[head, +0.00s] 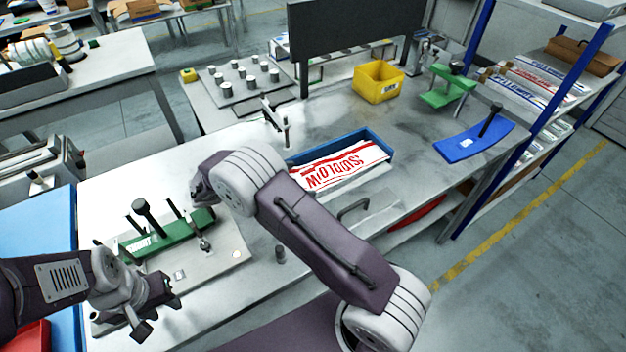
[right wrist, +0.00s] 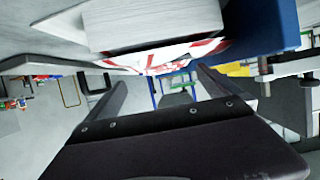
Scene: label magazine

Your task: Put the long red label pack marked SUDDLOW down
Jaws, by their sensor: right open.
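The long white and red label pack marked SUDDLOW (head: 342,166) lies in a blue-walled tray (head: 372,137) on the grey workbench, lettering up. Part of its red and white surface also shows in the right wrist view (right wrist: 178,54), under a pale grey block. My right gripper (right wrist: 163,79) is open, with nothing between its two fingers, and the pack is just beyond them. In the head view my right arm hides that gripper. My left gripper (head: 157,316) is at the lower left, apart from the pack, with its fingers apart and empty.
A green fixture (head: 165,235) with black knobs stands left of my right arm. A yellow bin (head: 378,82), a green stand (head: 440,92) and a blue plate with a black handle (head: 478,142) are farther back. A blue-post shelf (head: 535,75) holds similar packs. A dark screen (head: 350,35) stands behind.

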